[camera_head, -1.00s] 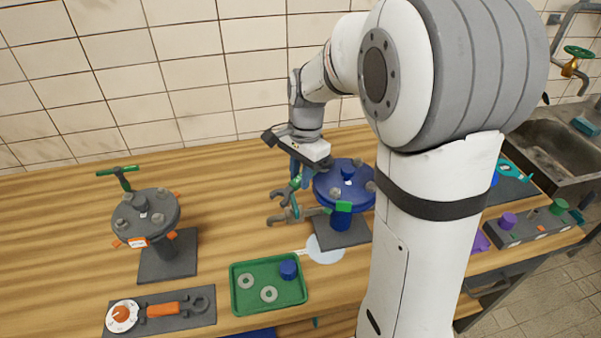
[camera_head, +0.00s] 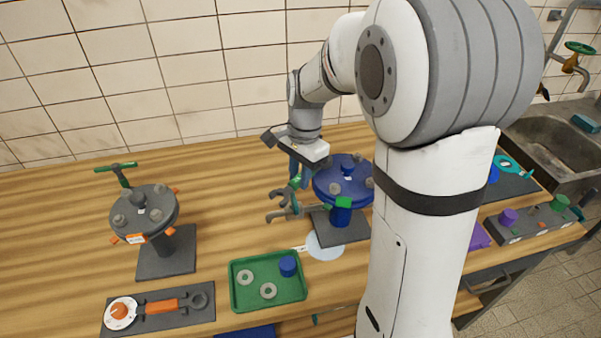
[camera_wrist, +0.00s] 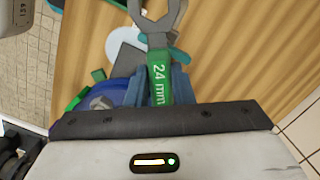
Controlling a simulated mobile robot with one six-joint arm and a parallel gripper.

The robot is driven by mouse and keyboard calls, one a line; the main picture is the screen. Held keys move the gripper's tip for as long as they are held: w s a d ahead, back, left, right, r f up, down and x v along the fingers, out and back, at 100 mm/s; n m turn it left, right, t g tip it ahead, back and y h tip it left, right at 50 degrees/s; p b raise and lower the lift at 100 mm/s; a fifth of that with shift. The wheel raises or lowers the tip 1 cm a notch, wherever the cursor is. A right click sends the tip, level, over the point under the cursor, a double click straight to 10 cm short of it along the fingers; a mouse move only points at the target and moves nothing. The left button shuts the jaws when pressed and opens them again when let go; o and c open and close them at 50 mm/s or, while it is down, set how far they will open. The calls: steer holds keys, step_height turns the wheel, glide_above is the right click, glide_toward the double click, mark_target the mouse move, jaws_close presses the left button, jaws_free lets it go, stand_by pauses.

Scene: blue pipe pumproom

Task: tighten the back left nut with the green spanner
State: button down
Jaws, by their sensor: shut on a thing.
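The green spanner (camera_head: 295,184), with a grey open-ended head (camera_head: 279,205), is in my gripper (camera_head: 299,172). In the wrist view its green handle, marked 24 mm (camera_wrist: 159,82), sits between my blue fingers, with the open jaw (camera_wrist: 155,24) pointing away. My gripper is shut on it, above the bench at the left side of the blue round flange (camera_head: 325,186). Grey nuts, such as the front one (camera_head: 335,188), stand on the flange. A nut (camera_wrist: 101,101) also shows in the wrist view, left of the handle. The back left nut is not clearly visible behind my gripper.
A grey flange stand (camera_head: 146,215) with a green-handled tool is at left. A green tray (camera_head: 240,297) with washers and a blue cup lies in front. A tiled wall (camera_head: 180,75) closes the back. Bare bench shows between the stands.

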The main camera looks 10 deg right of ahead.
steer(key=shift+s+f, duration=0.15)
steer(key=shift+f, duration=0.25)
steer(key=shift+r, duration=0.15)
steer(key=shift+r+p, duration=0.45)
steer(key=shift+r, duration=0.25)
steer(key=shift+w+a+m, duration=0.25)
steer(key=shift+w+m, duration=0.25)
steer(key=shift+m, duration=0.1)
steer(key=shift+p, duration=0.35)
steer(key=shift+f, duration=0.3)
